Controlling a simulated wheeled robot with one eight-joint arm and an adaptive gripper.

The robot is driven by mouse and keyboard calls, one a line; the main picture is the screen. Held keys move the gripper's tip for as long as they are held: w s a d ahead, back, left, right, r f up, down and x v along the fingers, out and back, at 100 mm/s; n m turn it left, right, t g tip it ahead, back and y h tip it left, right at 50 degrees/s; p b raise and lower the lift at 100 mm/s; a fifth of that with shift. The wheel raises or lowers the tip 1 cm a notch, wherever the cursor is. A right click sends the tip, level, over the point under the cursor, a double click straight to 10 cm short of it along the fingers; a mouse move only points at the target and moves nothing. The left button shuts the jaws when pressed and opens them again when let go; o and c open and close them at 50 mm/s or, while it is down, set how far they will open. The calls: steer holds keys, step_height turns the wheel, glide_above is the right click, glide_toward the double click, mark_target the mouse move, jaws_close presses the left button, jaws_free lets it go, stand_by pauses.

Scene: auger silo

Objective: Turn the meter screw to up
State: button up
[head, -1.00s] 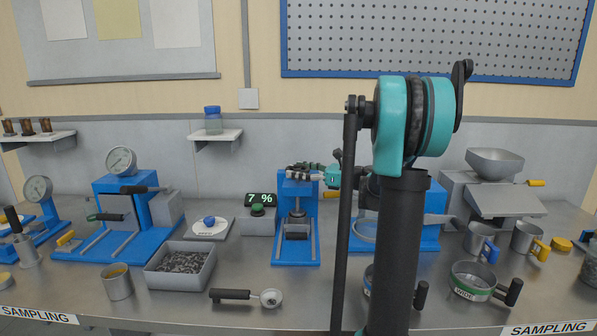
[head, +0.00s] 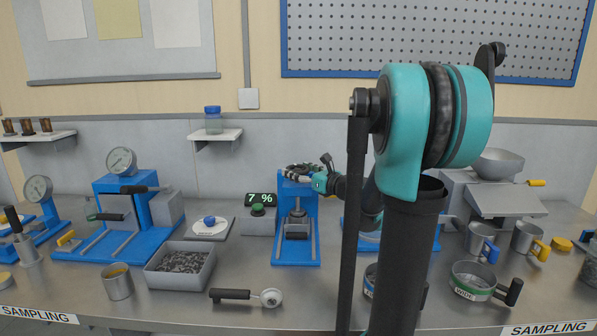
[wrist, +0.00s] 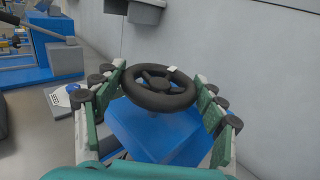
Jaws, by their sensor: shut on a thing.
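The meter screw is a black handwheel (wrist: 160,88) with spokes and a white mark on its far rim, on top of a blue press (wrist: 160,130). In the head view this press (head: 281,225) stands mid-bench, with its wheel mostly hidden by my gripper (head: 302,170). In the wrist view my gripper (wrist: 158,100) has its two green fingers on opposite sides of the wheel, shut on it. Exact finger contact is hard to see. The white mark sits slightly right of the wheel's middle, on the side toward the wall.
A tray of dark pellets (head: 182,265) and a portafilter-like scoop (head: 245,297) are in front. My arm hides part of the blue equipment to the right. The wall is close behind the press.

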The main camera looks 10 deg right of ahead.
steer(key=m+t+h, duration=0.1)
steer(key=h, duration=0.1)
steer(key=m+t+h, duration=0.1)
steer(key=m+h, duration=0.1)
steer(key=h, duration=0.1)
steer(key=m+t+h, duration=0.1)
steer(key=m+h, duration=0.1)
steer(key=h, duration=0.1)
steer(key=shift+a, duration=0.35)
steer(key=m+h, duration=0.2)
steer(key=h, duration=0.2)
steer(key=m+g+h, duration=0.1)
steer(key=m+h, duration=0.2)
steer(key=h, duration=0.1)
steer(key=shift+m, duration=0.3)
steer(key=m+g+h, duration=0.2)
steer(key=h, duration=0.1)
steer(key=m+g+h, duration=0.3)
steer(key=h, duration=0.1)
steer(key=shift+w+m, duration=0.15)
steer(key=shift+m, duration=0.15)
steer(key=m+g+h, duration=0.2)
steer(key=g, duration=0.1)
steer(key=m+g+h, duration=0.2)
steer(key=m+g, duration=0.1)
steer(key=shift+g, duration=0.7)
steer(key=o, duration=1.2)
steer(key=shift+c, duration=0.2)
